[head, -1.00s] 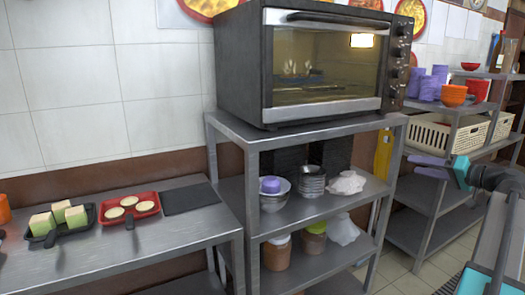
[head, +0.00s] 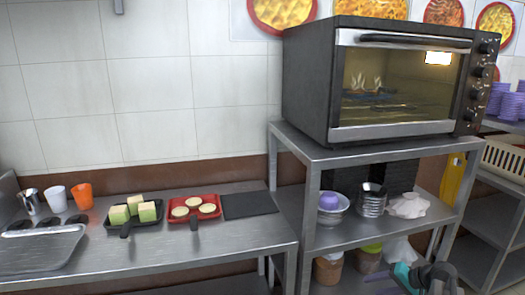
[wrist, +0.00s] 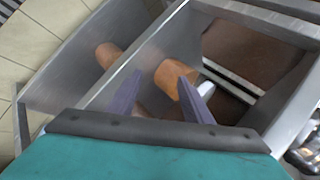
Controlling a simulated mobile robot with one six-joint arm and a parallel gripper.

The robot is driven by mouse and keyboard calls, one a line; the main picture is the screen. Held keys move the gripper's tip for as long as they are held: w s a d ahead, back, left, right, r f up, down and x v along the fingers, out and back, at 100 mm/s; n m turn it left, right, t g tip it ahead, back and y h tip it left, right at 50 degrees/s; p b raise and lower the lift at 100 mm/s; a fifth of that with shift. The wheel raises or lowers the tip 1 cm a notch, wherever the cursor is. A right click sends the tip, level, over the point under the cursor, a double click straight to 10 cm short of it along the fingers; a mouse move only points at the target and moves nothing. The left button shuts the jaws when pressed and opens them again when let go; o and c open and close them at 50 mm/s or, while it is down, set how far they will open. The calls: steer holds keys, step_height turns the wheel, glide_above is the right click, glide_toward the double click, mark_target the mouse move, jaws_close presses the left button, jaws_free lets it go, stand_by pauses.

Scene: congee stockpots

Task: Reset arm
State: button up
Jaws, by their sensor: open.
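My gripper (head: 388,278) shows at the lower right edge of the head view, in front of the metal shelf's lower level. In the wrist view my gripper (wrist: 160,92) has two purple fingers spread apart with nothing between them. Beyond the fingers the wrist view shows metal shelving and two orange-brown containers, a nearer one (wrist: 177,78) partly behind the right finger and another (wrist: 108,54) to the left. They appear apart from the fingers.
A black oven (head: 395,80) sits on a metal shelf (head: 375,150) holding bowls (head: 331,207). A counter (head: 150,255) at left carries a red tray (head: 194,208), a black tray (head: 134,214) and cups (head: 82,196). A cream basket (head: 503,160) stands at right.

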steer(key=s+a+f+n+g+h+p, duration=0.1)
steer(key=s+a+f+n+g+p, duration=0.35)
steer(key=s+a+f, duration=1.15)
steer(key=s+a+f+g+h, duration=0.2)
steer(key=s+a+f, duration=0.1)
steer(key=s, duration=0.4)
steer(key=s+a+f+n+g+h+p, duration=0.1)
steer(key=s+a+f+g, duration=0.2)
steer(key=s, duration=0.5)
steer(key=s+a+f+g+h+p, duration=0.1)
steer(key=s+a+f+g+h, duration=0.1)
steer(key=s, duration=0.6)
steer(key=shift+s+a+f+h, duration=0.15)
steer(key=shift+a+f+h, duration=0.15)
steer(key=shift+a+f, duration=0.25)
